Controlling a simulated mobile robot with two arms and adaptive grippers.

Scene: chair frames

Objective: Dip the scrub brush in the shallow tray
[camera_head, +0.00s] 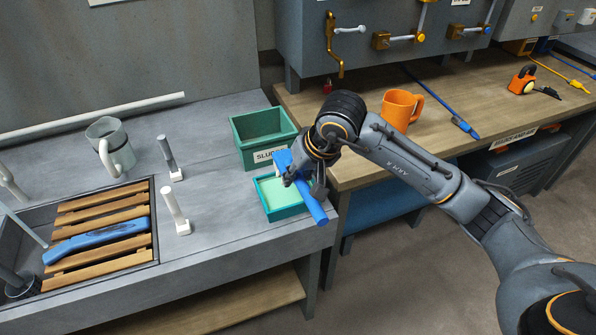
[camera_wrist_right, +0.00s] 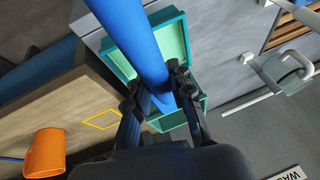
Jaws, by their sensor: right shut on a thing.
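The scrub brush is blue, with its handle (camera_head: 312,203) slanting down to the right and its block-like head (camera_head: 282,159) at the upper left. My right gripper (camera_head: 303,183) is shut on it, above the right part of the shallow tray. The brush also runs between the fingers in the right wrist view (camera_wrist_right: 143,42). The shallow tray (camera_head: 284,216) is green with a pale inside and sits near the bench's front right corner; its rim shows in the wrist view (camera_wrist_right: 113,58). The gripper hides part of both. I cannot tell whether the brush touches the tray. My left gripper is not in view.
A deeper green bin (camera_head: 248,127) labelled "SLUDGE" stands just behind the tray. An orange mug (camera_head: 397,109) is on the wooden bench to the right.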

